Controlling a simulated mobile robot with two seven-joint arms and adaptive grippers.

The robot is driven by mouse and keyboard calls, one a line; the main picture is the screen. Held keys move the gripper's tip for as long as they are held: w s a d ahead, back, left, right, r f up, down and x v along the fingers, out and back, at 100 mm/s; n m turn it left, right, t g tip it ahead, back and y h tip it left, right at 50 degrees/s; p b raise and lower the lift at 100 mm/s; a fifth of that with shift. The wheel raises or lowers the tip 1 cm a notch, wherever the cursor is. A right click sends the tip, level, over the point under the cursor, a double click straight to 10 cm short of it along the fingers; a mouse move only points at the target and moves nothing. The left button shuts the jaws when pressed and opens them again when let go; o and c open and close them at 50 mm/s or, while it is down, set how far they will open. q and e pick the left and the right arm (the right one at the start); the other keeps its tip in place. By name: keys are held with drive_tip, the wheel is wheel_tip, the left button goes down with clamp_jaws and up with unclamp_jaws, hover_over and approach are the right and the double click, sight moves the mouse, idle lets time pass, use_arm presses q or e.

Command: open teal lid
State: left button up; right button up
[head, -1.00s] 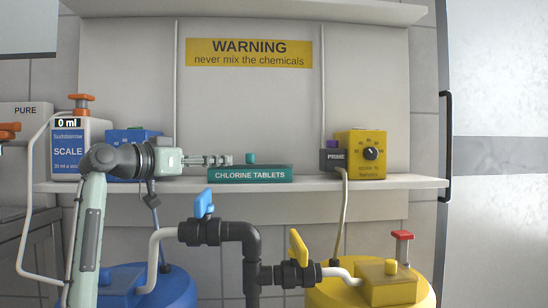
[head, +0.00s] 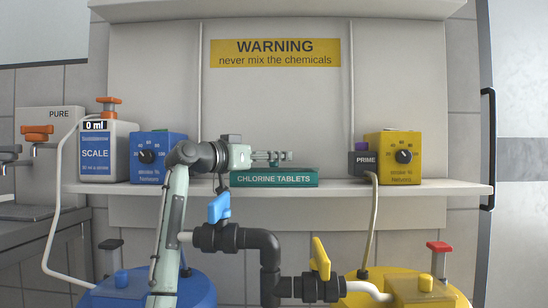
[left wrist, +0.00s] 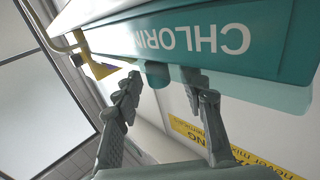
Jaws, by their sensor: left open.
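The teal box (head: 275,178) marked "CHLORINE TABLETS" sits on the shelf with its teal lid (left wrist: 262,88) on top; the lid looks shut. A small teal knob (left wrist: 157,75) stands out from the lid. My left gripper (head: 282,157) reaches in from the left just above the lid, level with the knob. In the left wrist view its open fingers (left wrist: 163,82) are on either side of the knob, with gaps. In the head view the fingers mostly hide the knob. My right gripper is in neither view.
A blue dial box (head: 158,158) and a white scale container (head: 105,152) stand left on the shelf (head: 400,189). A yellow dial box (head: 393,158) stands right. Pipes with a blue valve handle (head: 219,207) and a yellow one (head: 320,259) are below.

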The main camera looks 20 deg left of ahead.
use_arm(q)
drive_tip(key=shift+c, duration=0.3)
clamp_jaws()
drive_tip(key=shift+w, duration=0.1)
